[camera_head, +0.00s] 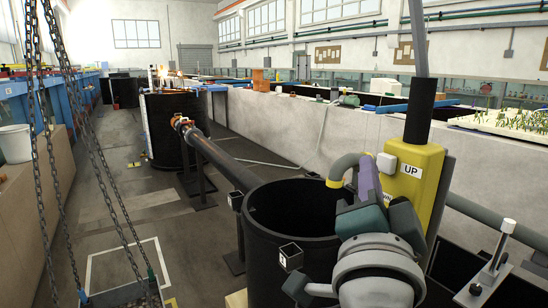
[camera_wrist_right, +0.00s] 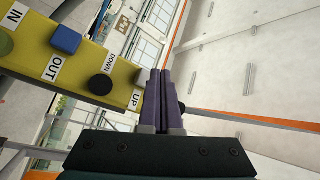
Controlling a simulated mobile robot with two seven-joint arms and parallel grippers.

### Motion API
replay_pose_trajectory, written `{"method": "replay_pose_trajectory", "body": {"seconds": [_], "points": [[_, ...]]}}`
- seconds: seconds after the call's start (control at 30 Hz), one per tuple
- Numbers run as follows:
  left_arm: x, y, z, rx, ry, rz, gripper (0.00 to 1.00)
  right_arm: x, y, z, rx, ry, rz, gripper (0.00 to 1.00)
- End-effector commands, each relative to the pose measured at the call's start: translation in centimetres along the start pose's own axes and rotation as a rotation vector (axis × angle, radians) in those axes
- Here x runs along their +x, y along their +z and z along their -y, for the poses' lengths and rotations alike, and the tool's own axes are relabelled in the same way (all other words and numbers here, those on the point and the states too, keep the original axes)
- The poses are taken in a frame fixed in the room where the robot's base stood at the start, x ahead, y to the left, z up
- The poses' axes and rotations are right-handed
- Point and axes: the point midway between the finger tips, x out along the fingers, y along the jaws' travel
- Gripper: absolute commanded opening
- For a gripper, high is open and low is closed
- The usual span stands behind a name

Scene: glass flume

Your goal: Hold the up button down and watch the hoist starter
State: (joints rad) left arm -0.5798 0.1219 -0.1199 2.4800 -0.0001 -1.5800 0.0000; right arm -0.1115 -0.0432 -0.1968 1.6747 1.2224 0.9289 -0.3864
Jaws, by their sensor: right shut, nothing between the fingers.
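The yellow pendant box (camera_head: 420,180) hangs upright at the right of the head view. A white button (camera_head: 386,161) sticks out next to its UP label (camera_head: 411,170). In the right wrist view the box (camera_wrist_right: 30,62) shows IN, OUT, DOWN and UP labels (camera_wrist_right: 136,100). My right gripper (camera_head: 366,165) is shut and empty, its purple fingers (camera_wrist_right: 160,75) upright just left of the white button. In the wrist view the fingertips cover the place beside UP, and I cannot tell whether they touch the button. I cannot make out the hoist starter. My left gripper is not in view.
A black round tank (camera_head: 275,205) stands below and left of my right gripper. A grey pipe (camera_head: 215,155) runs to it. Hoist chains (camera_head: 95,150) hang at the left. On the box are a blue button (camera_wrist_right: 66,40) and a black one (camera_wrist_right: 100,85).

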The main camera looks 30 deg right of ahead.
Motion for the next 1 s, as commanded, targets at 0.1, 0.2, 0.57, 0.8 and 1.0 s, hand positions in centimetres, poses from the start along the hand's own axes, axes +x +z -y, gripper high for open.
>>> {"method": "replay_pose_trajectory", "body": {"seconds": [0.1, 0.2, 0.57, 0.8, 1.0], "points": [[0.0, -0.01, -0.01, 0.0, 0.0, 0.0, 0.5, 0.0, 0.0, 0.0, 0.0, 0.0, 0.0, 0.0], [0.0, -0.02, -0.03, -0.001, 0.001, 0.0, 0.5, 0.0, 0.0, 0.0, 0.0, 0.0, 0.0, 0.0], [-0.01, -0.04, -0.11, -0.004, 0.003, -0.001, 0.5, 0.0, 0.0, 0.0, 0.0, 0.0, 0.0, 0.0], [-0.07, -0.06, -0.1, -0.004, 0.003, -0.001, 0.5, 0.07, -0.07, -0.02, 0.0, 0.0, 0.0, 0.0], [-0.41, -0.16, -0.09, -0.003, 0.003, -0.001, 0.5, 0.52, -0.4, -0.29, -0.001, 0.0, 0.0, 0.0]]}}
